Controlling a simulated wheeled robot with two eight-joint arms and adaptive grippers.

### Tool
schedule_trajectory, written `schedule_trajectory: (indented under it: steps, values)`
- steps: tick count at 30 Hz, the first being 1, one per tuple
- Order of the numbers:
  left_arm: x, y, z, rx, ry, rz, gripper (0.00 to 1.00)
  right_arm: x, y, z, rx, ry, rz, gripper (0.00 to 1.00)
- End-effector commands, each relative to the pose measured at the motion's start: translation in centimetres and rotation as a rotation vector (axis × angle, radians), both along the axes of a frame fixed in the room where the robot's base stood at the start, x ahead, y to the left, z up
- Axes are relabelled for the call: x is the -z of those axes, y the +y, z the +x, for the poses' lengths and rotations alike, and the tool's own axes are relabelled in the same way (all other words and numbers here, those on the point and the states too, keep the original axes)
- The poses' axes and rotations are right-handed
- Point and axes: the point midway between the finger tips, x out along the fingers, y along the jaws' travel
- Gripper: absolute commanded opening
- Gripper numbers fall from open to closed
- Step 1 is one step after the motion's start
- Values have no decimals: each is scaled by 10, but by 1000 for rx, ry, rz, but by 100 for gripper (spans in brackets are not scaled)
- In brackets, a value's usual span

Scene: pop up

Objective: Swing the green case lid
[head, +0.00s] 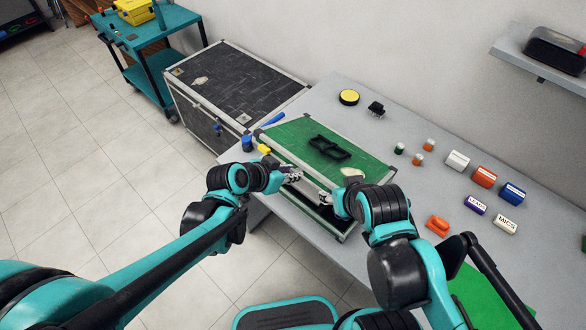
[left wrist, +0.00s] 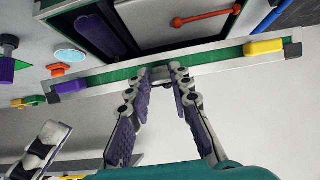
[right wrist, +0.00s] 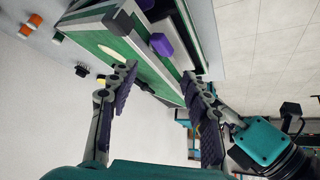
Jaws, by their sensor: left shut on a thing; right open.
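The green case (head: 325,228) sits on the grey table with its green lid (head: 285,135) partly raised at the front. A black handle (head: 330,148) lies on the lid top. My left gripper (head: 294,178) is shut on the lid's front edge; in the left wrist view its fingertips (left wrist: 165,76) meet at the rim (left wrist: 200,65). Beyond the rim, that view shows the case interior with a red tool (left wrist: 206,18). My right gripper (head: 327,199) is open at the lid's right front; its spread fingers (right wrist: 160,83) show in the right wrist view.
Several small labelled blocks, such as the orange one (head: 484,176), stand on the table (head: 400,115) at right. A yellow-topped puck (head: 349,97) and small bottles stand behind the case. A black trunk (head: 235,85) stands left. A shelf (head: 535,62) juts from the wall.

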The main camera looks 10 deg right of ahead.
Motion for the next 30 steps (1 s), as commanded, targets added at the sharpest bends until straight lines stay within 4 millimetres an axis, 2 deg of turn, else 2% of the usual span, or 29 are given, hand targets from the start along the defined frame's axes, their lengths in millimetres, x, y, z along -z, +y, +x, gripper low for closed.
schedule_trajectory:
  steps: [10,30]
  values:
    - [5,2,-1,-1,0,1,2,4,0,0,0,0,0,48]
    - [62,17,-13,-1,-1,0,2,53,0,0,0,0,0,48]
